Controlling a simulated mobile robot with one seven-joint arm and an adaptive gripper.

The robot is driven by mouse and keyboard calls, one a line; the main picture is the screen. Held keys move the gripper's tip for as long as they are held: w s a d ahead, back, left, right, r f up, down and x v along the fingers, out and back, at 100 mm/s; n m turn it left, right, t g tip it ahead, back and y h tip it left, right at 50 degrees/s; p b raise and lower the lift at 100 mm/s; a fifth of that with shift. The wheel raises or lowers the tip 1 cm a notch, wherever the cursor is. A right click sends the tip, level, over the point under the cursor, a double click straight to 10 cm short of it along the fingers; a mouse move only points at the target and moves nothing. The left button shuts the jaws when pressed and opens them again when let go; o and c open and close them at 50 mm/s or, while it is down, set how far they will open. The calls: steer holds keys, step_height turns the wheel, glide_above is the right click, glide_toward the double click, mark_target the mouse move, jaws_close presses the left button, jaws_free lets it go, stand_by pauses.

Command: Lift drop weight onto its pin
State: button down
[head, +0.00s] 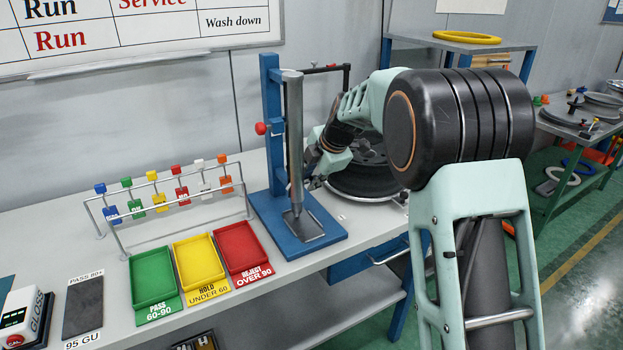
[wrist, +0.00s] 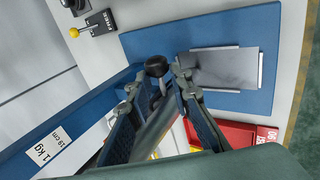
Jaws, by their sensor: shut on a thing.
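The drop tester has a blue upright post (head: 271,110), a grey guide tube (head: 294,130) and a blue base (head: 268,222) with a grey test plate (head: 303,228). My gripper (head: 313,160) is beside the tube at mid-height, partly hidden in the head view. In the wrist view, my gripper (wrist: 156,78) has its two fingers closed around the stem of a black ball knob (wrist: 156,66), seemingly the drop weight's handle. The weight itself is hidden. A red knob (head: 261,128) sits on the post's left side; whether it belongs to the pin I cannot tell.
Green (head: 153,276), yellow (head: 198,262) and red (head: 244,248) trays lie left of the tester, before a rack of coloured tags (head: 170,190).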

step_height(320, 180, up, 22)
steer(key=p, duration=0.8)
steer(key=shift+f+p, duration=0.25)
steer(key=shift+p, duration=0.1)
steer(key=shift+w, duration=0.1)
steer(key=c, duration=1.9)
jaws_free()
steer(key=shift+o, duration=0.8)
steer(key=shift+f, duration=0.1)
steer(key=v, duration=1.2)
steer(key=shift+s, duration=0.2)
